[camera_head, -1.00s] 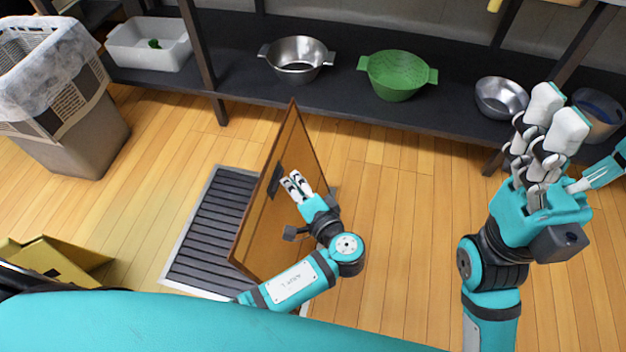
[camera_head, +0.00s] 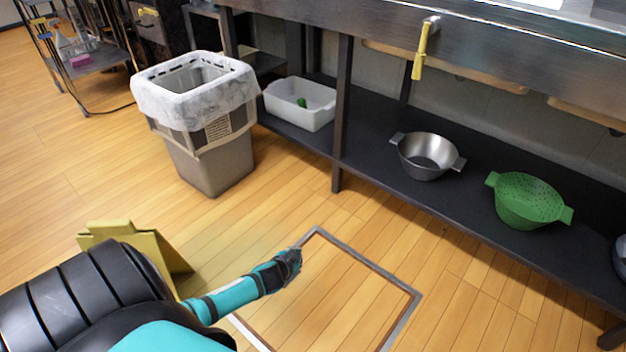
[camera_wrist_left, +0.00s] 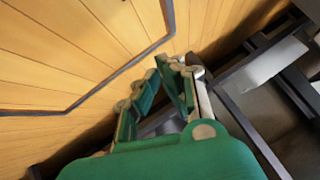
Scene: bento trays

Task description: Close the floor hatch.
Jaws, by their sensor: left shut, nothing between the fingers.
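The floor hatch (camera_head: 340,290) lies flat in the floor in the head view, its wooden panel level with the boards inside a grey metal frame (camera_head: 402,312). The dark slatted opening under it is hidden. My left gripper (camera_head: 297,252) is at the frame's far left corner, low over the hatch; its fingers are mostly hidden behind the wrist there. My right gripper is out of view.
A lined bin (camera_head: 210,165) stands beyond the hatch on the left, and a yellow folded object (camera_head: 125,230) is near my arm. A low shelf (camera_head: 375,165) holds a white tub (camera_head: 300,118), a steel colander (camera_head: 427,160) and a green colander (camera_head: 525,205). Floor right of the hatch is clear.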

